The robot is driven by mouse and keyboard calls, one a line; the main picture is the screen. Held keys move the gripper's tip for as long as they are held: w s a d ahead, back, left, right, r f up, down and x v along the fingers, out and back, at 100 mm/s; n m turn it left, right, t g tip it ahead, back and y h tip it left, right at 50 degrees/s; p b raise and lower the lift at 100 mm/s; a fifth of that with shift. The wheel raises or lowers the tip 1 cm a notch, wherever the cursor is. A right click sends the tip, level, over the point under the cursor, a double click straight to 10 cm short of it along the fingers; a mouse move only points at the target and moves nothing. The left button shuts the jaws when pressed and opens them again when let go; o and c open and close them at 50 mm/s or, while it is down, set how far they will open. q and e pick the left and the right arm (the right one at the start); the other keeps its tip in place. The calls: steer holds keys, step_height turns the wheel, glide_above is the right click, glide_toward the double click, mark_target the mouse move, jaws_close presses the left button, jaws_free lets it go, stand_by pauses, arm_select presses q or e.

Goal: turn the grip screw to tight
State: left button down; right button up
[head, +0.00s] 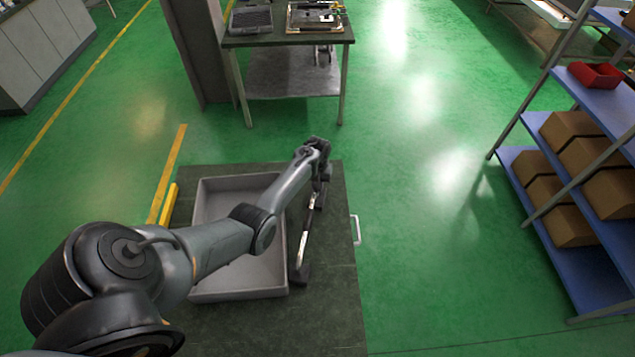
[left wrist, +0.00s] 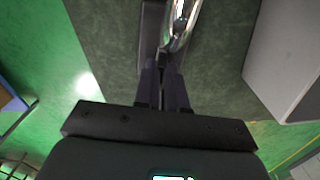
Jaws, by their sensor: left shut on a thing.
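A long clamp-like tool (head: 304,240) with a shiny metal bar and dark ends lies on the dark green worktable, just right of the grey tray. My left gripper (head: 320,178) is at the tool's far end. In the left wrist view the fingers (left wrist: 163,88) are close together on the end of the tool, with the shiny bar (left wrist: 181,28) and a dark grey part beyond them. The fingers hide the gripped part, and I cannot make out the grip screw separately. My right gripper is in neither view.
The shallow grey tray (head: 240,296) sits on the worktable (head: 335,325), beneath my left arm. The table right of the tool is clear up to a side handle (head: 356,229). A blue shelf with boxes (head: 562,210) stands at right; another table (head: 335,38) stands behind.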

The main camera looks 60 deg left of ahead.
arm_select(q)
steer(key=c, duration=1.2)
jaws_free()
step_height(320, 180, up, 11)
steer(key=p, duration=0.1)
steer(key=shift+p, duration=0.3)
steer(key=shift+f, duration=0.15)
